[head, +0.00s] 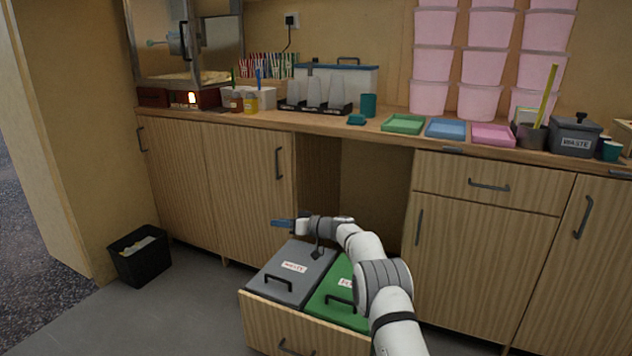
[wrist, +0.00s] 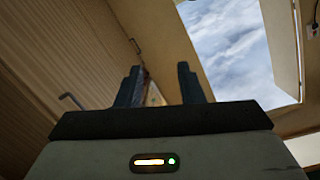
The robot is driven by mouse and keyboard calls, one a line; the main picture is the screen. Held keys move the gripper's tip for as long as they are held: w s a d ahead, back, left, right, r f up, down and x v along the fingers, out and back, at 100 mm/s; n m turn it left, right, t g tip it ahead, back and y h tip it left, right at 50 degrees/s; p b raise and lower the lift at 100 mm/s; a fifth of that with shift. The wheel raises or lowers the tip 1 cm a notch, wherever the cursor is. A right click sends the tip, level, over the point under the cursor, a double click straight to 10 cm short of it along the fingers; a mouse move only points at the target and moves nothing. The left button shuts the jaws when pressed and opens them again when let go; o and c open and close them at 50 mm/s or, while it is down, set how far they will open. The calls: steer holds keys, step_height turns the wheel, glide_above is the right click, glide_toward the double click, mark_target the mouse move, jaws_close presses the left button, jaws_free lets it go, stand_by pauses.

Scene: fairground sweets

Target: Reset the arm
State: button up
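My arm (head: 385,280) reaches in from the lower right in the head view, bent over a pulled-out drawer. My gripper (head: 278,222) points left, above the back of the drawer's grey lid. In the wrist view my gripper (wrist: 158,88) shows two dark fingers standing apart with nothing between them. Cabinet doors and a bright opening with sky lie beyond the fingers.
The open drawer (head: 262,322) holds a grey waste lid (head: 310,272) and a green lid (head: 325,302) under my arm. A black bin (head: 140,262) stands on the floor at left. The counter (head: 385,141) behind carries trays, tubs and cups.

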steer(key=s+d+r+m+g+h+p, duration=0.1)
steer(key=s+d+r+h+p, duration=0.2)
steer(key=r, duration=0.5)
steer(key=s+d+r+m+g+p, duration=0.1)
steer(key=s+d+r+p, duration=0.15)
steer(key=s+r, duration=0.35)
steer(key=s+d+r+m+g+h+p, duration=0.15)
steer(key=s+d+r+h+p, duration=0.55)
steer(key=s+r, duration=0.75)
steer(key=s+d+r+m+h+p, duration=0.1)
steer(key=s+d+p, duration=0.3)
steer(key=s, duration=0.7)
steer(key=s+d+r+m+h+p, duration=0.2)
steer(key=s+d+p, duration=0.2)
steer(key=s+d, duration=0.4)
steer(key=s+d+r+m+h+p, duration=0.2)
steer(key=s+d+p, duration=0.2)
steer(key=s, duration=1)
steer(key=shift+d+r+m, duration=0.3)
steer(key=shift+d+m, duration=0.05)
steer(key=shift+d, duration=0.65)
